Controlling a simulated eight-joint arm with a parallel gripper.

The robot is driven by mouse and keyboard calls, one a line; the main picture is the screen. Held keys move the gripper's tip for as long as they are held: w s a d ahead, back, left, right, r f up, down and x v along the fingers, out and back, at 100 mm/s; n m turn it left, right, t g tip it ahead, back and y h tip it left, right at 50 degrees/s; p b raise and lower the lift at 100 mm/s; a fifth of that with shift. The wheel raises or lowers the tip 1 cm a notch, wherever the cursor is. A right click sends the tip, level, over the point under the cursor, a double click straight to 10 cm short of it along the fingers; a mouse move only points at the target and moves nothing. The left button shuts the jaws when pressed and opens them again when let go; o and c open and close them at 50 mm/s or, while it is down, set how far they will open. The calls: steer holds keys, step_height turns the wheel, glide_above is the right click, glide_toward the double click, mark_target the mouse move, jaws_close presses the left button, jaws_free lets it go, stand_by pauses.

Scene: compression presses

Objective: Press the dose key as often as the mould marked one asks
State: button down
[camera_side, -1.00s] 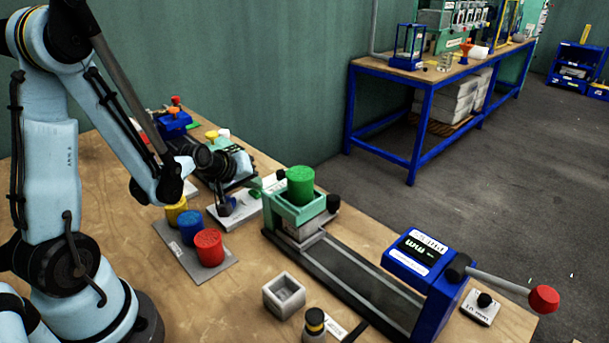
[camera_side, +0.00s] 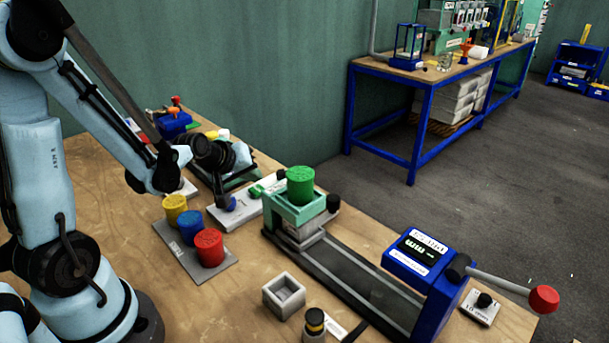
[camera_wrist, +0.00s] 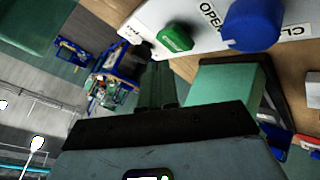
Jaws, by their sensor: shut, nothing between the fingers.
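My gripper (camera_wrist: 157,85) is shut and empty, its fingertips just below a green key (camera_wrist: 175,38) in the wrist view. I cannot tell whether they touch it. The green key (camera_side: 257,190) sits on a white plate (camera_side: 228,217), which also carries a blue knob (camera_wrist: 252,24) with an OPEN label beside it. My fingertips are not clear in the side view. A blue press (camera_side: 425,270) with a red-ended lever has a small dark display. A small black button (camera_side: 485,300) stands on a labelled plate beside it. I cannot read which mould is marked one.
Yellow (camera_side: 175,208), blue (camera_side: 190,226) and red (camera_side: 209,247) canisters stand on a grey tray. A green canister (camera_side: 300,185) sits on the press's green hopper. A grey open block (camera_side: 284,294) and a black-and-yellow stamp (camera_side: 315,324) stand in front.

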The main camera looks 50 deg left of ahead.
mark_target(254, 190)
steer(key=shift+r, duration=2.3)
steer(key=s+d+r+m+g+h, duration=0.1)
steer(key=s+d+r+m, duration=0.1)
steer(key=s+d+m, duration=0.2)
steer(key=s+d+r+m+g+h, duration=0.1)
steer(key=s+d+m, duration=0.4)
steer(key=d, duration=0.5)
steer(key=shift+s+r+m, duration=0.3)
steer(key=shift+r+m, duration=0.1)
steer(key=shift+m, duration=0.8)
steer(key=c, duration=1.8)
jaws_free()
